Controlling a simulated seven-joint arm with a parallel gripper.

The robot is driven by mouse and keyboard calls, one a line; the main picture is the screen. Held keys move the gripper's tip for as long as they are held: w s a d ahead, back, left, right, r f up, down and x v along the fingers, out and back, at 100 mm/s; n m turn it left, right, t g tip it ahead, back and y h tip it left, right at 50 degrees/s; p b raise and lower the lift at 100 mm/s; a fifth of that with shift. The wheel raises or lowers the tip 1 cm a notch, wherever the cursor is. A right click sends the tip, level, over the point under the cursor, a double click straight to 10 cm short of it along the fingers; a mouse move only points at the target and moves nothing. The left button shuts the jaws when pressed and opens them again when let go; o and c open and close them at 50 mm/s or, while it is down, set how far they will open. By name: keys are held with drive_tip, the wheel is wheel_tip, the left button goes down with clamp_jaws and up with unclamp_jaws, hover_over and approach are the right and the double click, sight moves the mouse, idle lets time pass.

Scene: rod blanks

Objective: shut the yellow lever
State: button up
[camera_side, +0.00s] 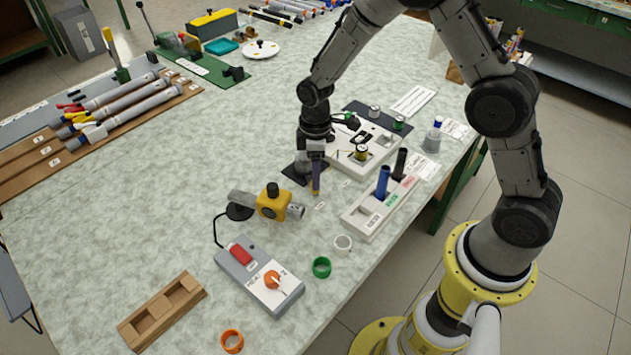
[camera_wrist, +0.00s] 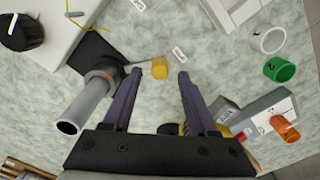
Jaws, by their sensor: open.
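The yellow lever end (camera_wrist: 160,68) is a short yellow cap on a thin pale arm. The arm sticks out sideways from a grey pipe (camera_wrist: 85,107) standing on a dark plate (camera_wrist: 92,54). My gripper (camera_wrist: 159,73) is open, pointing down, with one finger on each side of the yellow cap in the wrist view. I cannot tell whether a finger touches it. In the side view my gripper (camera_side: 316,190) is low beside the pipe (camera_side: 302,160), and its fingers largely hide the lever.
A yellow clamp (camera_side: 272,203) on a grey tube lies near my gripper. A grey switch box (camera_side: 260,276) stands in front, with green (camera_side: 321,267) and white (camera_side: 343,244) rings nearby. A white rack (camera_side: 372,217) with blue and black rods stands to the right. A white panel (camera_side: 362,158) stands behind.

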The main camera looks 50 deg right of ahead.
drive_tip(key=shift+f, duration=1.85)
clamp_jaws()
